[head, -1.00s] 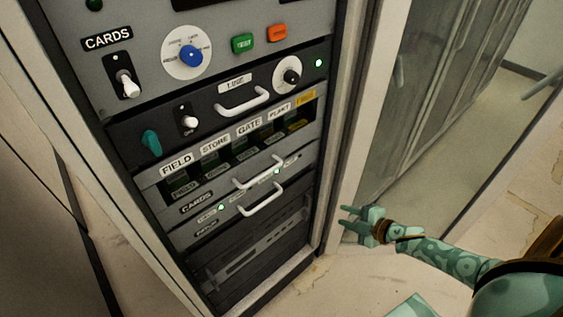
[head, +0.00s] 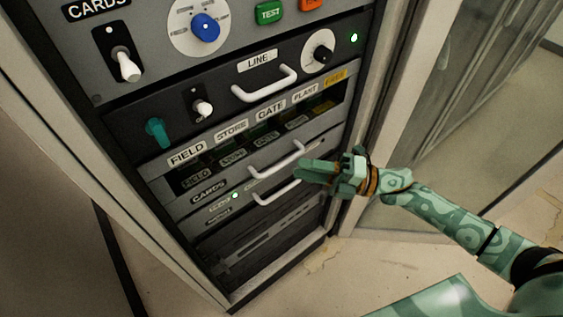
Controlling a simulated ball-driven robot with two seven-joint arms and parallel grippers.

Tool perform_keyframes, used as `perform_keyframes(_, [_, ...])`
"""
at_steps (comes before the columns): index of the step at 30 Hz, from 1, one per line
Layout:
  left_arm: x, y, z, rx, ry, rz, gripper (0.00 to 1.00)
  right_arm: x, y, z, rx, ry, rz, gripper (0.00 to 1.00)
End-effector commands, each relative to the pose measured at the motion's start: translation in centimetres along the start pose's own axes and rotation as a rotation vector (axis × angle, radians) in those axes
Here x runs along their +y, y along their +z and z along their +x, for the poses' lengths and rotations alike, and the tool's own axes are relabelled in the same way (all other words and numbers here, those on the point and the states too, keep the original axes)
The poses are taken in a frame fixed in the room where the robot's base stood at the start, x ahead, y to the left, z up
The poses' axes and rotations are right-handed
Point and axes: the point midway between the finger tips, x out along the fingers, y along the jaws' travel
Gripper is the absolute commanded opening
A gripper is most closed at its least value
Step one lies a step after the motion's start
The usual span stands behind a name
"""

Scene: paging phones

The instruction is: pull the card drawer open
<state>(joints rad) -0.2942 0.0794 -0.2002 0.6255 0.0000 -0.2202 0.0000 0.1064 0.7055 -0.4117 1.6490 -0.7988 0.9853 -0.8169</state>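The card drawer (head: 228,188) is a grey rack panel labelled CARDS, with a pale bar handle (head: 277,161) across its front. It sits flush in the rack. My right gripper (head: 302,171) is just right of and below the handle's right end, its green fingers pointing left. The two fingers show a narrow gap, with nothing seen held between them. Contact with a handle cannot be told. My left gripper is not in view.
A second bar handle (head: 277,193) lies close below, partly behind my fingers. Above are the LINE handle (head: 264,84), label slots, a teal knob (head: 157,131) and a white toggle (head: 202,107). A glass cabinet door (head: 430,150) stands to the right. Floor shows below.

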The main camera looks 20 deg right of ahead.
Motion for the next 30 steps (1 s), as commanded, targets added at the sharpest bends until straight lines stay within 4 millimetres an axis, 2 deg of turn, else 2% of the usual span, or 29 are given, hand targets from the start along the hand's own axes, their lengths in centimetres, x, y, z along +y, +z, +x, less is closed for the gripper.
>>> perform_keyframes(3, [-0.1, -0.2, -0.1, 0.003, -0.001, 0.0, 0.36, 0.1, 0.1, 2.7, 0.0, 0.003, -0.001, 0.32])
perform_keyframes(9, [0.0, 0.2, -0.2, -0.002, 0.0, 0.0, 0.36, 0.0, 0.0, 5.4, -0.001, 0.0, 0.0, 0.32])
perform_keyframes(20, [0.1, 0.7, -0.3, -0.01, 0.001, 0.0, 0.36, 0.0, 0.0, 6.0, -0.001, -0.001, 0.002, 0.32])
perform_keyframes(21, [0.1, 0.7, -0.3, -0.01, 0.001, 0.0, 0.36, 0.0, 0.0, 6.0, -0.001, -0.001, 0.002, 0.27])
perform_keyframes(24, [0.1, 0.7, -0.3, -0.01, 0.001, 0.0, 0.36, 0.0, 0.0, 6.0, -0.001, -0.001, 0.002, 0.0])
perform_keyframes(30, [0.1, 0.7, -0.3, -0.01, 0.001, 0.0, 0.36, -0.1, 0.0, 6.0, -0.001, -0.002, 0.002, 0.0])
